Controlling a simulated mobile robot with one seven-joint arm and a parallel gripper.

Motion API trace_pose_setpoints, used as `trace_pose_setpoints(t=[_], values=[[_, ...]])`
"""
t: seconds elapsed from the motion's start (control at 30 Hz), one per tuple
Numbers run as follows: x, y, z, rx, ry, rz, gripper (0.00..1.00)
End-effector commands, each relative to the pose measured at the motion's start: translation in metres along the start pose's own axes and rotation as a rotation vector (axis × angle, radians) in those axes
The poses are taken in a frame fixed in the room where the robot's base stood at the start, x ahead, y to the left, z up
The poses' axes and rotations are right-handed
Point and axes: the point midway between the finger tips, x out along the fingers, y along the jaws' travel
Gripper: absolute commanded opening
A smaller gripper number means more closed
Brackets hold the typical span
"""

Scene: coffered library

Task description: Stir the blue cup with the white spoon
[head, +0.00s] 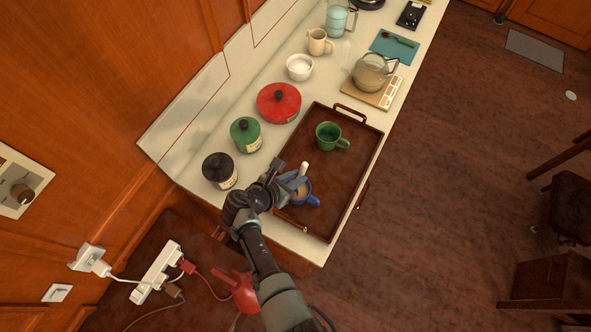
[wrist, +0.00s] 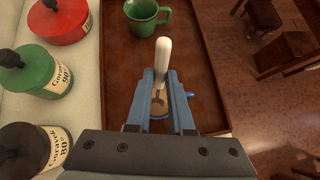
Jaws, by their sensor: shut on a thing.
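The blue cup (head: 300,193) stands on the brown tray (head: 341,187) near its front end, with its handle toward the lower right. It holds a brownish content. The white spoon (head: 304,168) sticks up above the cup, and its handle also shows in the wrist view (wrist: 163,58). My gripper (head: 289,182) is over the cup, with its two blue fingers (wrist: 162,82) shut on the spoon. The spoon's lower end reaches down toward the cup's inside in the wrist view. The fingers hide much of the cup (wrist: 158,115) there, so I cannot tell the spoon's exact depth.
A green cup (head: 329,136) stands further back on the tray. Black (head: 219,170), green (head: 245,133) and red (head: 279,103) canisters line the left side. A white bowl (head: 299,67) and a kettle (head: 370,72) on a scale stand behind. The tray's right side is clear.

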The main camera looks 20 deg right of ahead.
Motion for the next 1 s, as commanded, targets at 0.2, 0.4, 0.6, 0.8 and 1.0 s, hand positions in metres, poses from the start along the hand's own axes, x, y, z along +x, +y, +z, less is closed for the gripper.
trace_pose_setpoints(t=[0.2,0.4,0.6,0.8,1.0], values=[[-0.011,0.000,0.012,0.002,0.001,0.000,0.00],[-0.020,0.000,0.022,0.001,0.000,0.001,0.00],[-0.026,0.000,0.029,0.000,0.001,0.000,0.00],[-0.026,0.000,0.030,-0.001,0.001,0.000,0.00],[-0.026,0.000,0.030,-0.001,0.001,0.000,0.00]])
